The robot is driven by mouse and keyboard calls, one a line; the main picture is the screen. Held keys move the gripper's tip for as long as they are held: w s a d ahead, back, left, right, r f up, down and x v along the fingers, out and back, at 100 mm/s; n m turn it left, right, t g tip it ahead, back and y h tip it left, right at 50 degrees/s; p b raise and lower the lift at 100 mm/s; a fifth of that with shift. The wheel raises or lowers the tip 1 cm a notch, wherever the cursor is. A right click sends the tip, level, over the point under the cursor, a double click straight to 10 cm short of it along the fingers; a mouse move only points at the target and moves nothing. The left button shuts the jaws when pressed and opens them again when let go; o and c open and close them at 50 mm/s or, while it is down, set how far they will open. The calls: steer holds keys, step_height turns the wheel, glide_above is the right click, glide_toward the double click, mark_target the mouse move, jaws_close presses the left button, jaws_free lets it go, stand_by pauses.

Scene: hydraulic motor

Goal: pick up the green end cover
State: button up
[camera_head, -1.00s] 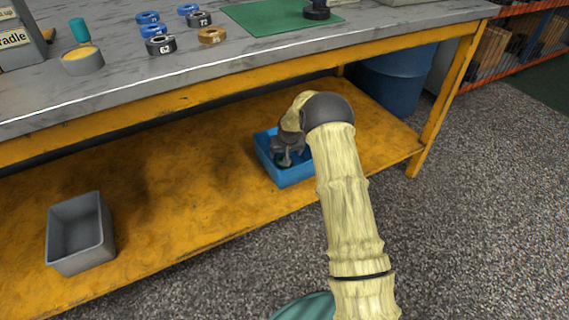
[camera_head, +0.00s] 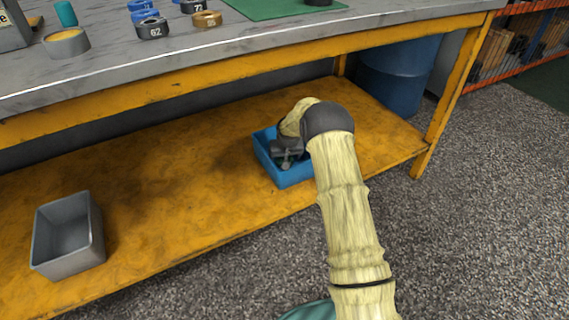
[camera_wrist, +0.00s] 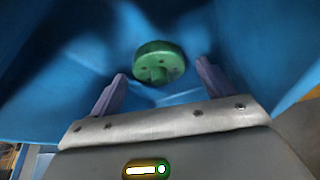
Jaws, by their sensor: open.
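The green end cover (camera_wrist: 159,62) lies in the blue bin (camera_head: 269,163) on the lower shelf. In the wrist view it is a round green disc with a raised boss and small holes, seen just beyond the fingertips and roughly midway between them. My gripper (camera_wrist: 161,80) is open, with one finger on each side of the line to the cover. It holds nothing. In the head view my gripper (camera_head: 287,160) reaches down into the bin and the cover is hidden there. The bin's blue walls also surround the cover in the wrist view (camera_wrist: 60,65).
The orange shelf (camera_head: 170,175) lies under the worktop (camera_head: 230,45), whose front edge is above my arm. A grey bin (camera_head: 68,235) stands at the left of the shelf. A table leg (camera_head: 450,100) is on the right. The shelf between the bins is clear.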

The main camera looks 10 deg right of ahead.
stand_by(0.4)
steer(key=shift+r, duration=0.1)
steer(key=c, duration=1.2)
step_height(320, 180, up, 10)
steer(key=p, duration=0.6)
steer(key=shift+p, duration=0.3)
steer(key=shift+r, duration=0.1)
steer(key=shift+r+p, duration=0.65)
steer(key=shift+p, duration=0.2)
